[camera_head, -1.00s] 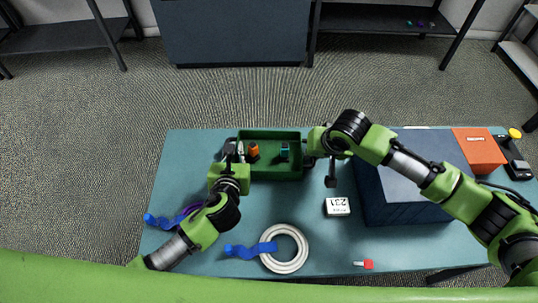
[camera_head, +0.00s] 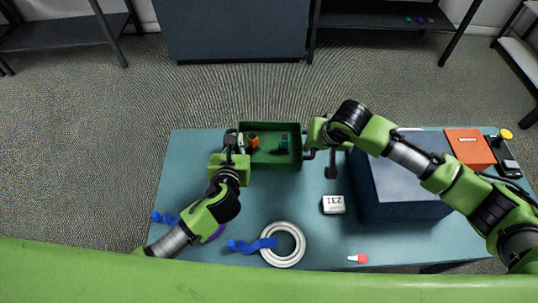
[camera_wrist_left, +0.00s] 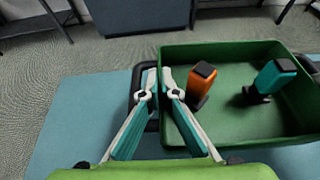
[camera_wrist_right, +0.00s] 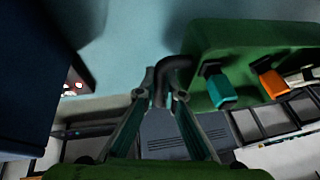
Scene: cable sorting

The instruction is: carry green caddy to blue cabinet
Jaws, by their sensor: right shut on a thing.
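The green caddy (camera_head: 270,163) is an open tray with dark side handles, at the table's far edge in the head view. It looks level and slightly raised. An orange item (camera_wrist_left: 203,85) and a teal item (camera_wrist_left: 272,78) stand inside it. My left gripper (camera_wrist_left: 160,78) is closed at its left handle (camera_wrist_left: 138,88); the fingertips are nearly together. My right gripper (camera_wrist_right: 164,92) is shut on the other handle (camera_wrist_right: 172,68). A dark blue cabinet (camera_head: 232,30) stands across the floor at the top of the head view.
On the table (camera_head: 180,180) are a large dark blue box (camera_head: 400,208), an orange box (camera_head: 468,147), a white labelled block (camera_head: 333,204), a white cable coil (camera_head: 283,259) and blue cables (camera_head: 250,246). Dark shelves (camera_head: 385,32) flank the cabinet. The carpet (camera_head: 240,95) between is clear.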

